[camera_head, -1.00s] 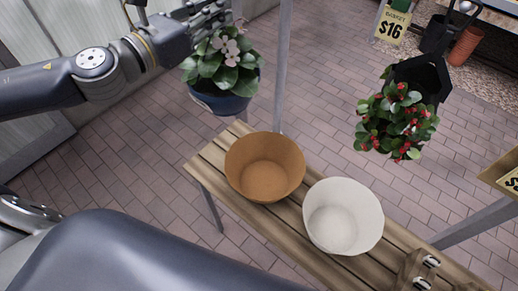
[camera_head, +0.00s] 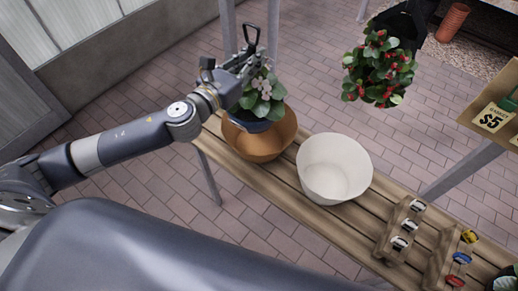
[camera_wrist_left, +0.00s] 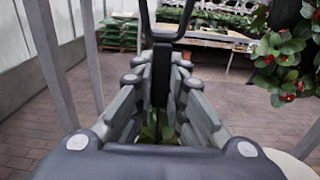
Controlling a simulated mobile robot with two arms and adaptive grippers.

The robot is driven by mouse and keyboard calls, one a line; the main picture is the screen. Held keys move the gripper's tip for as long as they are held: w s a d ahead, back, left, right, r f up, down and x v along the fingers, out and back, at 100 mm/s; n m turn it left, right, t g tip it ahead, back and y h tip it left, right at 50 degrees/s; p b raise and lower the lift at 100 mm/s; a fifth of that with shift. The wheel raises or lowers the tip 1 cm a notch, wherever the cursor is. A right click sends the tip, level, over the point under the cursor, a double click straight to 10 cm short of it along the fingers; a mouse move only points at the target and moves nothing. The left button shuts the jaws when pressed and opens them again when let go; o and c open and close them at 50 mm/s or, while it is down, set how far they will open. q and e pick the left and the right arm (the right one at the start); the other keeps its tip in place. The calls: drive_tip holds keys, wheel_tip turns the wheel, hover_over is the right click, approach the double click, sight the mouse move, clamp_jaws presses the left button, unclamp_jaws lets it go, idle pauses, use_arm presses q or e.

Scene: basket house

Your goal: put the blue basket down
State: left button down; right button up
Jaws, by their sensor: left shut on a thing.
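The blue basket (camera_head: 252,125) holds a leafy plant with pale pink flowers (camera_head: 263,92). It hangs below my left gripper (camera_head: 248,66), which is shut on its black handle (camera_head: 250,34). In the left wrist view the handle (camera_wrist_left: 161,75) stands between the fingers, with a little green foliage below. The basket overlaps the mouth of the orange-brown pot (camera_head: 262,147) on the wooden slatted bench (camera_head: 285,192). The basket's lower part is hidden by the pot's rim or lies inside it; I cannot tell whether it touches. My right gripper is not in view.
An empty white pot (camera_head: 334,168) stands on the bench to the right. Small wooden racks (camera_head: 400,228) with coloured pieces sit further right. A red-flowered plant (camera_head: 380,68) hangs at the upper right. A metal post (camera_head: 229,25) rises behind the bench.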

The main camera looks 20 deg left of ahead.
use_arm(q)
drive_tip(key=d, duration=0.2)
drive_tip(key=b, duration=0.2)
hover_over(259, 103)
drive_tip(key=f, duration=0.7)
drive_tip(key=shift+w+f, duration=0.1)
drive_tip(key=shift+w, duration=0.1)
drive_tip(key=shift+f+b, duration=0.65)
drive_tip(key=shift+f, duration=1.25)
drive_tip(key=shift+f, duration=0.1)
drive_tip(key=c, duration=1.8)
unclamp_jaws()
drive_tip(key=shift+s+f, duration=0.1)
drive_tip(key=shift+f, duration=0.1)
drive_tip(key=shift+o, duration=0.8)
drive_tip(key=shift+r, duration=0.1)
